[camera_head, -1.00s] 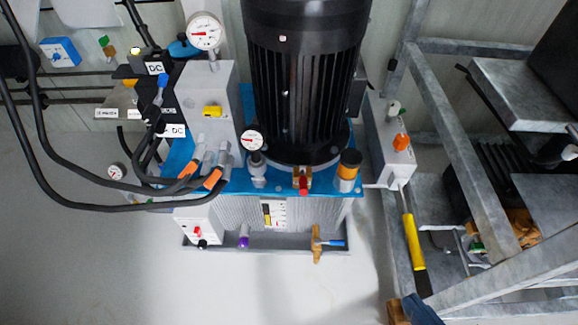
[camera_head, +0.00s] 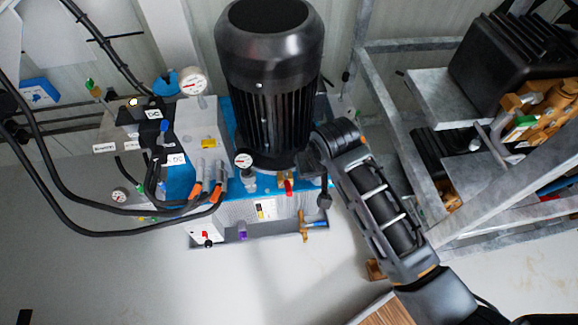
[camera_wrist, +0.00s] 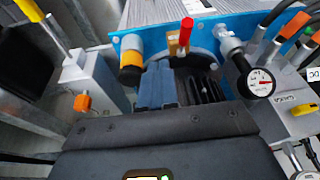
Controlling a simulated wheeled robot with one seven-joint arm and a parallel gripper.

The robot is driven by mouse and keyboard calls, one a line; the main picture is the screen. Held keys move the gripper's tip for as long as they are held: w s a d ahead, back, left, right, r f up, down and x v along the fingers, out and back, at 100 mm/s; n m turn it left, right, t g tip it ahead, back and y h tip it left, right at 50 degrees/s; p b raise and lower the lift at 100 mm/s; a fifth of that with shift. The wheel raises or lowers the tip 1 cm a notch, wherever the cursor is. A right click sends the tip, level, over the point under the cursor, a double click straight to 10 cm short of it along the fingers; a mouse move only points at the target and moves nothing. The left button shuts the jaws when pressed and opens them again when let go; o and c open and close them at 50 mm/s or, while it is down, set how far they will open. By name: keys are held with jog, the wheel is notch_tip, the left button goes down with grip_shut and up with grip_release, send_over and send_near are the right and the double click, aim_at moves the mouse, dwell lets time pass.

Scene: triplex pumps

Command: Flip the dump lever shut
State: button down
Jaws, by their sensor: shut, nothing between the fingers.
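The small red lever (camera_head: 288,187), seemingly the dump lever, sits on a brass valve at the front edge of the blue tank top, below the black motor. In the wrist view the red lever (camera_wrist: 187,31) stands above the brass block (camera_wrist: 173,45), its red end towards the tank's front. My gripper (camera_wrist: 165,72) is shut and empty, just short of the brass block in the picture. Whether it touches the valve cannot be told. In the head view my dark arm reaches in from the lower right, and its end is beside the motor, its fingers not clear.
The black motor (camera_head: 266,90) stands close behind the lever. A yellow-topped cap (camera_wrist: 131,58) and a pressure gauge (camera_wrist: 259,83) flank the valve. A grey block with an orange knob (camera_wrist: 82,102) stands beside the tank. Black hoses (camera_head: 90,220) loop at left.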

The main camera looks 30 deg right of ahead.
notch_tip(320, 180, up, 7)
jog(key=g+p, duration=0.2)
send_over(290, 189)
jog(key=w+d, duration=0.1)
jog(key=d, duration=0.1)
jog(key=shift+m+y, duration=0.3)
jog(key=f+b, duration=0.1)
jog(key=f, duration=0.3)
jog(key=f+b, duration=0.1)
jog(key=f, duration=0.3)
jog(key=a+f+b, duration=0.1)
jog(key=f, duration=0.3)
jog(key=shift+w+f, duration=0.3)
jog(key=shift+f, duration=0.05)
jog(key=shift+s+a+f, duration=0.15)
jog(key=shift+s+f, duration=0.05)
jog(key=shift+f, duration=0.3)
jog(key=shift+s+a+f+t+p, duration=0.2)
jog(key=shift+s+f+t+p, duration=0.15)
jog(key=shift+s+f+t, duration=0.25)
jog(key=shift+s+a+f, duration=0.15)
jog(key=shift+s+f, duration=0.05)
jog(key=shift+f, duration=0.15)
